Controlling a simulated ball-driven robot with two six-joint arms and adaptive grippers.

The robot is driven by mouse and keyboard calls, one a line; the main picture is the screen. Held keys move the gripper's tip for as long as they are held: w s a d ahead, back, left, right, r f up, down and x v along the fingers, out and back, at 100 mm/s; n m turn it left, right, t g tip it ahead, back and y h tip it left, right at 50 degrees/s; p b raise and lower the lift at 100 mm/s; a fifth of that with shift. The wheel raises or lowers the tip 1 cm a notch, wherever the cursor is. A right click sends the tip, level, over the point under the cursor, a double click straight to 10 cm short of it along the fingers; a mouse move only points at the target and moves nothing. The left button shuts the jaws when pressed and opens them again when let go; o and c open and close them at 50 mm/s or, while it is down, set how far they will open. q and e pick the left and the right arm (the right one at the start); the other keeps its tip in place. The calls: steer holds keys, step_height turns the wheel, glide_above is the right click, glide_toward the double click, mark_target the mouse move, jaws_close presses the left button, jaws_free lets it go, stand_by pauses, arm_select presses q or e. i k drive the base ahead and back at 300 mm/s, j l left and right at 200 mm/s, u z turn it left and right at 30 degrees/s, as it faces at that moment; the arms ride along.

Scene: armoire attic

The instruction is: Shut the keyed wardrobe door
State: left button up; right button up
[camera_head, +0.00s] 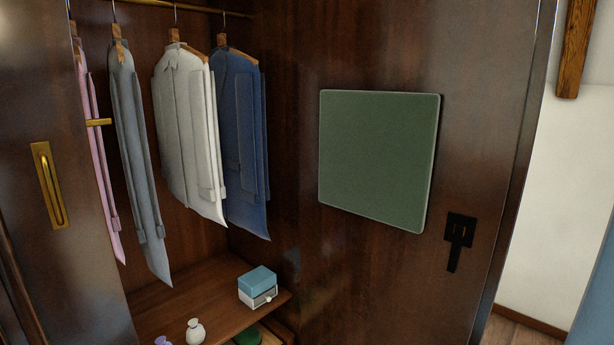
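The dark wood wardrobe stands open, with its inside in view. A wide door (380,270) fills the right side, swung open with what looks like its inner face towards me. It carries a green square panel (378,160) and a black lock or latch fitting (459,240) near its free edge. A second dark door panel (50,260) stands at the left, with an upright brass pull (49,186). A small brass piece (98,122) sticks out at its edge. I cannot tell whether it is a key. Neither of my grippers is in view.
Several garments hang from a brass rail (190,7), including a white shirt (185,125) and a blue one (240,140). A shelf (215,290) below holds a blue-and-white box (257,287) and small pouches (194,331). A pale wall (560,200) is at right.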

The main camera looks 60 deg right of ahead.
mark_target(420, 119)
steer(key=k+l, duration=0.1)
steer(key=l, duration=0.3)
steer(key=k+l, duration=0.1)
steer(key=l, duration=0.35)
steer(key=k+l+u, duration=0.1)
steer(key=l, duration=0.3)
steer(key=k+l, duration=0.15)
steer(key=l, duration=0.3)
steer(key=k+l, duration=0.15)
steer(key=l, duration=0.25)
steer(key=k+l+u, duration=0.1)
steer(key=l, duration=0.3)
steer(key=k+l, duration=0.15)
steer(key=l, duration=0.25)
